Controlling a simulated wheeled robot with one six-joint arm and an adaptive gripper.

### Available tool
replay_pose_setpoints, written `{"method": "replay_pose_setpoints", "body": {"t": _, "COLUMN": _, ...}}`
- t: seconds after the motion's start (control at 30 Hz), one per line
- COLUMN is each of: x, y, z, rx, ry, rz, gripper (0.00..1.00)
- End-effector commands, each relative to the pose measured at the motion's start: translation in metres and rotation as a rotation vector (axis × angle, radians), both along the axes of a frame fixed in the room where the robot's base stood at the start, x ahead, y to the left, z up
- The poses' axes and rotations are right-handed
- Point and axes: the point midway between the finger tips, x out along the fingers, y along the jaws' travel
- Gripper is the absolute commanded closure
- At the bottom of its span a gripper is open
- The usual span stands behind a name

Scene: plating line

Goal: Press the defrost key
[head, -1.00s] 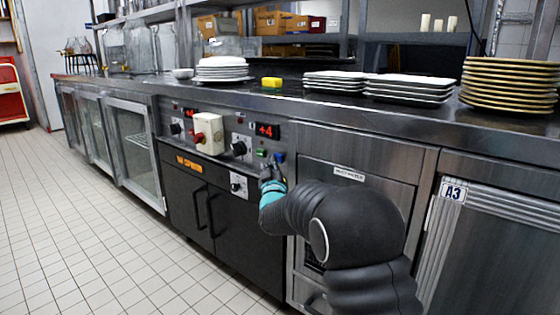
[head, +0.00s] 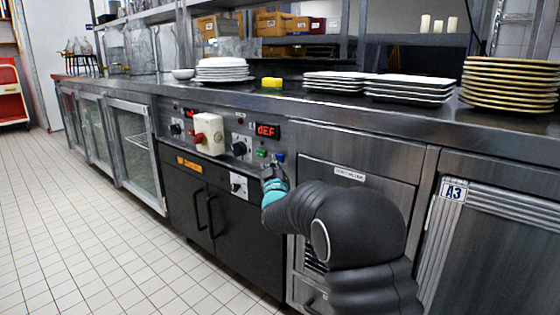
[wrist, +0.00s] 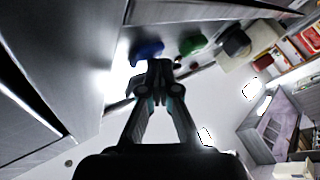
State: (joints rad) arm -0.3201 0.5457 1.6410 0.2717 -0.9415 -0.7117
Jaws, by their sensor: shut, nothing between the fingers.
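The control panel shows a red display (head: 267,131) that reads "dEF". Below it are a green key (head: 262,152) and a blue key (head: 280,157). In the wrist view the blue key (wrist: 148,48) is just beyond my shut fingertips, with the green key (wrist: 193,45) to its right. My gripper (head: 272,172) is shut and empty, close below the blue key in the head view. The wrist view shows my gripper (wrist: 160,68) with its tips at or very near the blue key; I cannot tell whether they touch. Which key is defrost is not legible.
A white box with a red knob (head: 208,134) juts from the panel to the left, and black dials (head: 239,148) sit beside it. A steel counter (head: 290,106) overhangs above, carrying plate stacks (head: 410,87) and a yellow sponge (head: 271,82). Tiled floor to the left is clear.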

Motion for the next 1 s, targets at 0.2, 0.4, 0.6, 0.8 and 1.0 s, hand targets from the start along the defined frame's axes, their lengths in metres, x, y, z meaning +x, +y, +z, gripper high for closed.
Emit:
{"method": "replay_pose_setpoints", "body": {"t": 0.2, "x": -0.001, "y": 0.001, "z": -0.001, "rx": 0.0, "ry": 0.001, "rz": 0.0, "gripper": 1.0}}
{"method": "replay_pose_setpoints", "body": {"t": 0.4, "x": -0.009, "y": 0.007, "z": -0.002, "rx": 0.0, "ry": 0.0, "rz": 0.001, "gripper": 1.0}}
{"method": "replay_pose_setpoints", "body": {"t": 0.6, "x": -0.015, "y": 0.012, "z": -0.001, "rx": 0.001, "ry": 0.0, "rz": 0.0, "gripper": 1.0}}
{"method": "replay_pose_setpoints", "body": {"t": 0.8, "x": -0.016, "y": 0.012, "z": -0.001, "rx": 0.0, "ry": 0.0, "rz": 0.001, "gripper": 1.0}}
{"method": "replay_pose_setpoints", "body": {"t": 1.0, "x": -0.017, "y": 0.014, "z": -0.001, "rx": 0.001, "ry": 0.0, "rz": 0.002, "gripper": 1.0}}
